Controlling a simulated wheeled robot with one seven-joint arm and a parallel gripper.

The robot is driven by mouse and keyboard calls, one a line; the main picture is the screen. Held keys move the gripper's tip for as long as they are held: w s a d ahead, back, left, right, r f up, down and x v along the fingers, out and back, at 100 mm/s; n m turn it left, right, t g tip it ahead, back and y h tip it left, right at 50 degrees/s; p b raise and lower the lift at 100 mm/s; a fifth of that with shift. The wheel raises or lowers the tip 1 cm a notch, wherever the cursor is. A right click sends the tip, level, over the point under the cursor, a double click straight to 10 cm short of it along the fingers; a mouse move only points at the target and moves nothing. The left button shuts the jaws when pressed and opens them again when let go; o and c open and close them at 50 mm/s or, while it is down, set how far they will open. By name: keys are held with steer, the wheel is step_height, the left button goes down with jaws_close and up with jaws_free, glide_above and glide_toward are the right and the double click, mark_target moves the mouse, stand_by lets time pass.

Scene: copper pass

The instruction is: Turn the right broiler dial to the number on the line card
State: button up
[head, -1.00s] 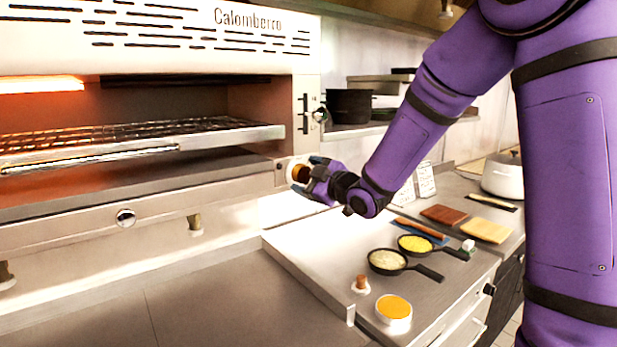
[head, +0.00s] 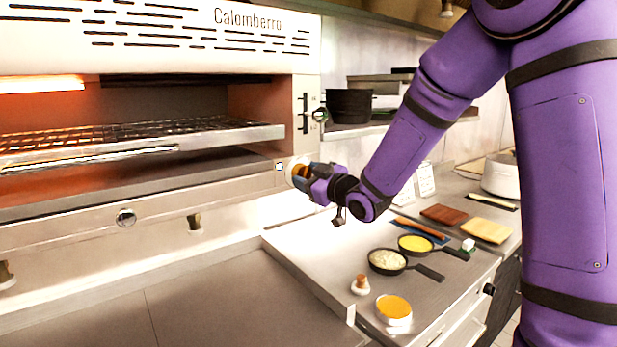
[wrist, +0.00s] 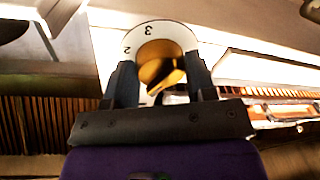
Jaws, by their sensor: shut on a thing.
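The right broiler dial (head: 297,170) is a brass-coloured knob on a white face at the right end of the broiler's lower front.
A second round knob (head: 125,218) is on the broiler front at left. Two small pans (head: 387,261) (head: 415,244), an orange-topped pot (head: 394,309) and a small knobbed item (head: 360,285) stand on the counter below. The steel counter at front left is clear.

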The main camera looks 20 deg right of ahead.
steer(key=m, duration=0.6)
steer(key=shift+a+t, duration=0.1)
steer(key=shift+t, duration=0.2)
stand_by(0.4)
steer(key=o, duration=0.9)
steer(key=shift+s+f, duration=0.1)
